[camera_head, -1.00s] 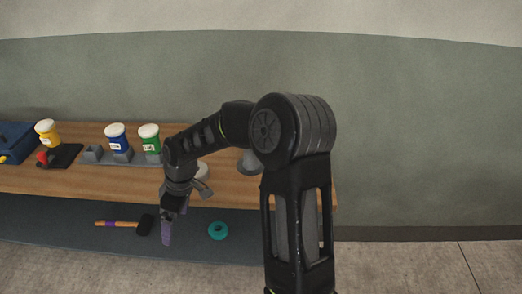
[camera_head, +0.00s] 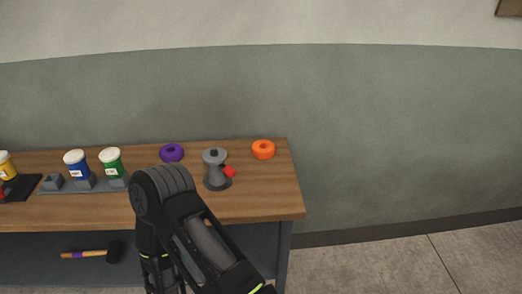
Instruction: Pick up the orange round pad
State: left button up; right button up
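The orange round pad (camera_head: 263,149) is a thick ring with a hole in its middle. It lies flat on the wooden bench top (camera_head: 270,203), near the back right corner. Nothing touches it and it is fully visible. One of my arms rises from the bottom of the view, its bent joint in front of the bench's front edge, left of and nearer than the pad. Neither of my grippers shows in this view, so I cannot tell whether they are open or shut.
A grey waisted stand (camera_head: 216,170) with a red part is left of the pad. A purple ring (camera_head: 171,152) lies further left. Blue (camera_head: 77,163) and green (camera_head: 111,161) jars stand on the left. A mallet (camera_head: 92,254) lies on the lower shelf.

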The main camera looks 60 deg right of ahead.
aim_at(261, 149)
jog(key=z, duration=2.2)
jog(key=i+j, duration=0.35)
jog(key=i, duration=0.1)
